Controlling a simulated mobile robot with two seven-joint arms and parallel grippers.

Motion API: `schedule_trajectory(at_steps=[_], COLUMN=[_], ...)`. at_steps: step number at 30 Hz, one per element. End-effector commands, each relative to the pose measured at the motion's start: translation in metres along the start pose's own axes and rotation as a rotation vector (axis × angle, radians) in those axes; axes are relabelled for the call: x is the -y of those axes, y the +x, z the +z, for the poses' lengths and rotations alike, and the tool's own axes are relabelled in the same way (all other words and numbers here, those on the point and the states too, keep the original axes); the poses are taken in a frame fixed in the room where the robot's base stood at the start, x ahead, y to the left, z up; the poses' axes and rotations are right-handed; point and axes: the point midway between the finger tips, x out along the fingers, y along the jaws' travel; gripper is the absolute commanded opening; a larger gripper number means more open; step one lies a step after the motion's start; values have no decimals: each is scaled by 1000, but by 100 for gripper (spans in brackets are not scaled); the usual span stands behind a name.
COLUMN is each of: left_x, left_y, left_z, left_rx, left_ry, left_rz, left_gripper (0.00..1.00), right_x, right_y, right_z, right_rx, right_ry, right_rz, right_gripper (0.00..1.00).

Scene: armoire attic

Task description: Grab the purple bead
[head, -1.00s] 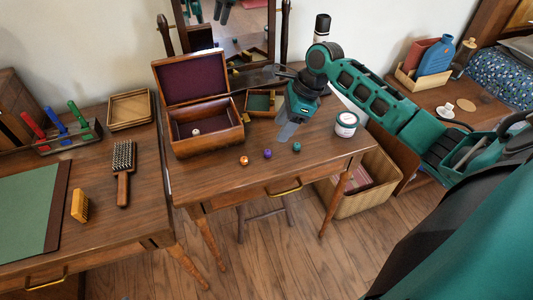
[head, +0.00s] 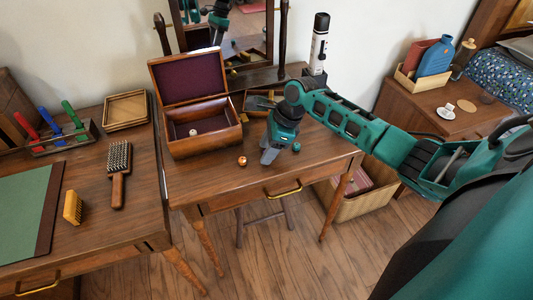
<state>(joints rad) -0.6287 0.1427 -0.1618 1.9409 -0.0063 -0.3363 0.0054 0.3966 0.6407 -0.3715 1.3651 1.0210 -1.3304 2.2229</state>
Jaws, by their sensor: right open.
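My right gripper (head: 268,157) is open and points down at the front part of the dressing table (head: 215,186). It covers the place where the purple bead was, so the purple bead is hidden now. I cannot tell whether the bead is between the fingers. An orange bead (head: 242,161) lies on the tabletop just left of the gripper. A teal bead (head: 297,147) lies close to its right side. My left gripper is not in view.
An open wooden box (head: 205,148) with a pale bead (head: 193,132) inside stands left of my gripper. A mirror (head: 243,18) and a spray can (head: 319,45) are at the back. The tabletop's front strip is mostly clear. A basket (head: 365,200) stands below right.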

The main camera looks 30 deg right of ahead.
Motion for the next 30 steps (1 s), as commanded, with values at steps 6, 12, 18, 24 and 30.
schedule_trajectory(at_steps=[6, 12, 18, 24, 30], left_x=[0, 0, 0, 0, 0], left_y=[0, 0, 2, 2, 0], left_z=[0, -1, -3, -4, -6], left_rx=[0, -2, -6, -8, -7], left_ry=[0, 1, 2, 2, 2], left_rz=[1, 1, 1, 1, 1], left_gripper=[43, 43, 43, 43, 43], right_x=[0, 0, 0, 0, 1], right_y=[0, 0, 0, -1, -8], right_z=[0, 0, 0, 0, 3], right_rx=[0, 0, 0, 0, 1], right_ry=[0, 0, 0, 0, 0], right_rz=[0, 0, 0, -1, -2], right_gripper=[33, 14, 0, 0, 0])
